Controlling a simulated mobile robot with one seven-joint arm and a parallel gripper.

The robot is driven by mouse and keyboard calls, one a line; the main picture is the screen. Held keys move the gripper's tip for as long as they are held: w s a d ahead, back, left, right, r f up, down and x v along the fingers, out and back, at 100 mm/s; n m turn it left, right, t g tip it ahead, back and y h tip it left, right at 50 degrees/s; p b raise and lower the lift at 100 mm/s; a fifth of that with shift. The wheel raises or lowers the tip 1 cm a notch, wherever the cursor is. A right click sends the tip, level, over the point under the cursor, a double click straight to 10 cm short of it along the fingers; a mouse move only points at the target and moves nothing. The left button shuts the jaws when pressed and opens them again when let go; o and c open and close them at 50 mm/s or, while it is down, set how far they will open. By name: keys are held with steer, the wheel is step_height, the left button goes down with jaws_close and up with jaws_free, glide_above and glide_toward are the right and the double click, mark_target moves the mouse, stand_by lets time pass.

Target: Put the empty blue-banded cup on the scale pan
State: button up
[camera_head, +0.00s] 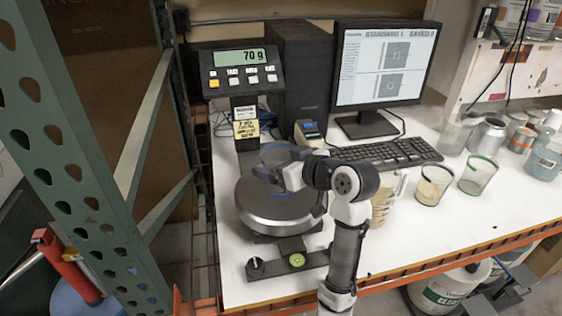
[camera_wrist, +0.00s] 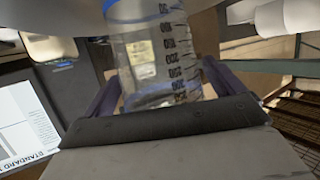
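The clear blue-banded cup (camera_head: 278,158) is at the scale pan (camera_head: 272,210), toward its back. It also shows between my fingers in the wrist view (camera_wrist: 155,60), with dark graduation marks and a blue band. My gripper (camera_head: 290,177) reaches in from the right, and its two fingers flank the cup and appear closed on its sides. The cup looks empty. My gripper hides part of the cup and pan, so I cannot tell for sure whether the base touches the pan. The scale display (camera_head: 241,57) reads 70 g.
The keyboard (camera_head: 387,155) and monitor (camera_head: 383,65) stand behind my arm. A green-banded cup (camera_head: 478,176), a cup with tan contents (camera_head: 433,186) and a graduated beaker (camera_head: 382,205) stand to the right. A green rack post (camera_head: 70,150) stands at the left.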

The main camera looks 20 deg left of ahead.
steer(key=shift+o, duration=0.3)
steer(key=shift+r, duration=0.3)
steer(key=shift+s+d, duration=0.1)
steer(key=shift+d, duration=0.25)
steer(key=b+v, duration=0.3)
steer(key=v, duration=0.8)
steer(key=shift+b, duration=0.35)
steer(key=shift+s+r, duration=0.1)
steer(key=shift+r, duration=0.05)
stand_by(0.5)
